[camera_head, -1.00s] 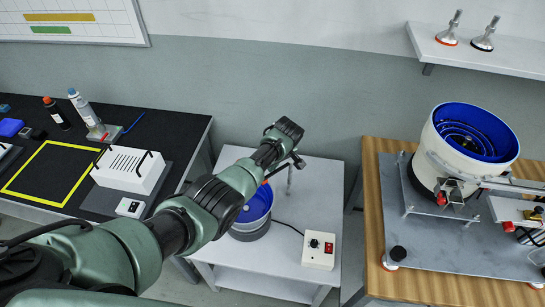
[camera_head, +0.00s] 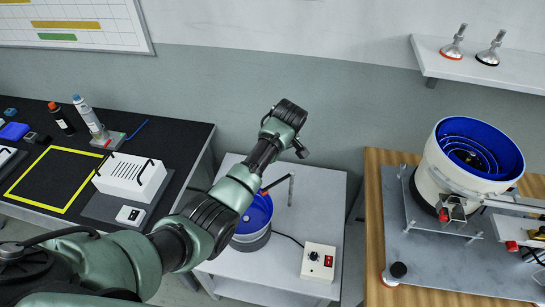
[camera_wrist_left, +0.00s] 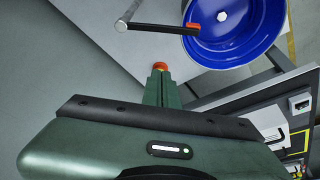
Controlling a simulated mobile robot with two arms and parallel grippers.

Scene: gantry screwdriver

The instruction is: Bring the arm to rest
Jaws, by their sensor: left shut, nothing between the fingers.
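My left arm is green and black and reaches from the lower left across the head view. My left gripper (camera_head: 302,152) is at its far end, in the air above the small white table (camera_head: 320,195). In the left wrist view the fingers (camera_wrist_left: 160,72) are together, with nothing between them and an orange part showing at their tips. The blue bowl (camera_head: 257,210) stands below, partly hidden by the arm; it also shows in the left wrist view (camera_wrist_left: 245,45). The right gripper is not in view.
A thin rod on a post (camera_head: 280,181) rises beside the blue bowl. A control box (camera_head: 318,262) is at the table's front. A black bench (camera_head: 35,125) with a white device (camera_head: 130,176) is left. A bowl feeder (camera_head: 440,165) stands on the right wooden table.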

